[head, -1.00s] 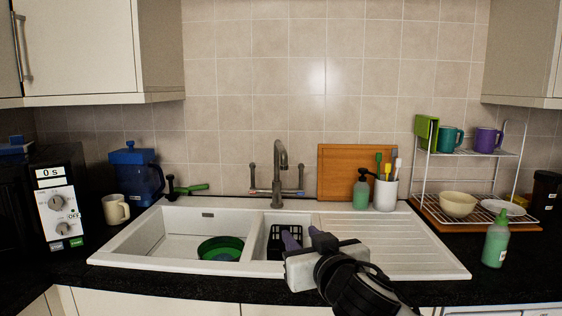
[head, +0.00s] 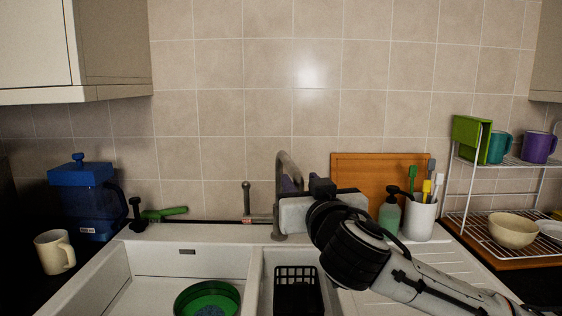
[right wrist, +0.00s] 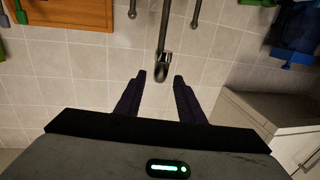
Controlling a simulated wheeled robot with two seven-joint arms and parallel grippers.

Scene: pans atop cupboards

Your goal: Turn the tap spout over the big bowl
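The grey metal tap (head: 281,205) stands at the back of the sink. Its curved spout comes forward over the small middle basin and shows in the right wrist view (right wrist: 165,35). The green bowl (head: 208,287) sits in the large left basin, its near side cut off by the picture edge. My right gripper (right wrist: 159,77) is open, with a dark finger on either side of the spout's end in the picture; I cannot tell if they touch. In the head view it is beside the spout, hiding the right tap handle. My left gripper is not in view.
A black basket (head: 298,290) sits in the middle basin. A green soap bottle (head: 389,214) and a white brush cup (head: 420,218) stand right of the tap, before a wooden board (head: 350,172). A blue jug (head: 85,200) and a mug (head: 54,251) stand left.

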